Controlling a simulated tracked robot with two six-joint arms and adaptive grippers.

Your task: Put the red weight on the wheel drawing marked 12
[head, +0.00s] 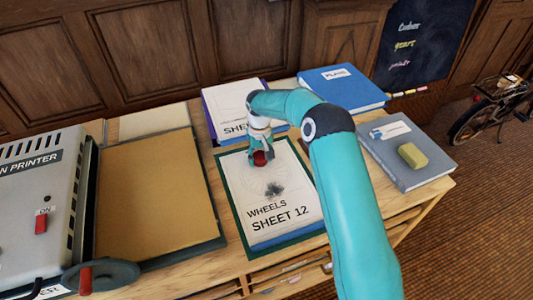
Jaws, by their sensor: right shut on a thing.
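The wheel drawing (250,192) is a white sheet marked "WHEELS SHEET 12" on a dark green board in the middle of the table. My right gripper (260,151) is over the far part of this sheet and is shut on the red weight (260,158). The weight shows as a small red round shape between the fingers. I cannot tell whether it touches the paper. The fingers and arm hide part of it. My left gripper is not in view.
Another sheet (223,110) on a purple board lies behind. A blue book (343,88) and a grey folder (384,158) with a yellow block (412,156) are at right. A grey printer (35,215) and a brown board (155,195) fill the left.

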